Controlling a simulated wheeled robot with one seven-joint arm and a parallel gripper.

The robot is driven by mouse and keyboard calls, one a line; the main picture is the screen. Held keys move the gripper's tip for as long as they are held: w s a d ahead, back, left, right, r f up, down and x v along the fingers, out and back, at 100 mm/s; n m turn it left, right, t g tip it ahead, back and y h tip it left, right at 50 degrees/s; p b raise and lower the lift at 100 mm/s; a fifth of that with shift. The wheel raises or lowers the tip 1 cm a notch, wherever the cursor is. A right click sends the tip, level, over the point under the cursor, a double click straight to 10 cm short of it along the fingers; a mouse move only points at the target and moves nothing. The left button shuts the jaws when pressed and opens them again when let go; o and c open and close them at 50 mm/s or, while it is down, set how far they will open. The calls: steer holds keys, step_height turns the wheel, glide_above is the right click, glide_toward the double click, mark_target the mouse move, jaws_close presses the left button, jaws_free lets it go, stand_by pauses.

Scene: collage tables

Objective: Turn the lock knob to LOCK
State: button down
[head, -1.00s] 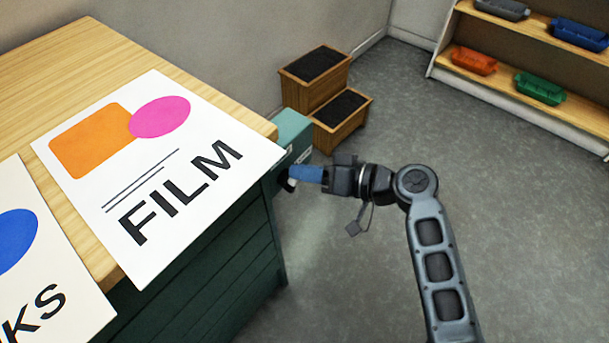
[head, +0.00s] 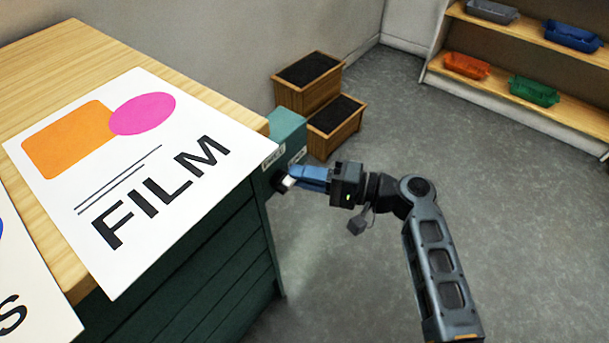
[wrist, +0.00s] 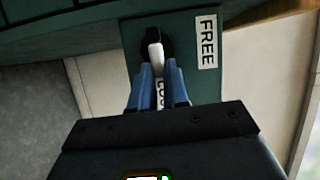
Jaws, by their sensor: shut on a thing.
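The lock knob (wrist: 154,38) is dark with a white bar, on the green box (head: 288,128) at the end of the cabinet. In the head view the knob (head: 281,184) is partly hidden by my fingers. My gripper (wrist: 158,70) has its blue fingers shut on the white bar; it also shows in the head view (head: 298,179). In the wrist view the bar runs nearly up and down, its lower end between the fingertips. A FREE label (wrist: 207,41) is to the right of the knob. A second label, partly hidden, shows between the fingers, with letters like "LOC".
The green cabinet (head: 215,255) has a wooden top (head: 95,55) with a FILM poster (head: 145,225) overhanging its edge. A wooden step stool (head: 335,120) stands behind the box. Shelves (head: 470,90) with coloured trays stand at the back right. The floor right of my arm is clear.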

steer(key=shift+a+m, duration=0.3)
steer(key=shift+a, duration=0.1)
steer(key=shift+r, duration=0.1)
steer(key=c, duration=1.3)
jaws_free()
steer(key=shift+o, duration=0.9)
steer(key=v, duration=0.8)
steer(key=shift+f, duration=0.25)
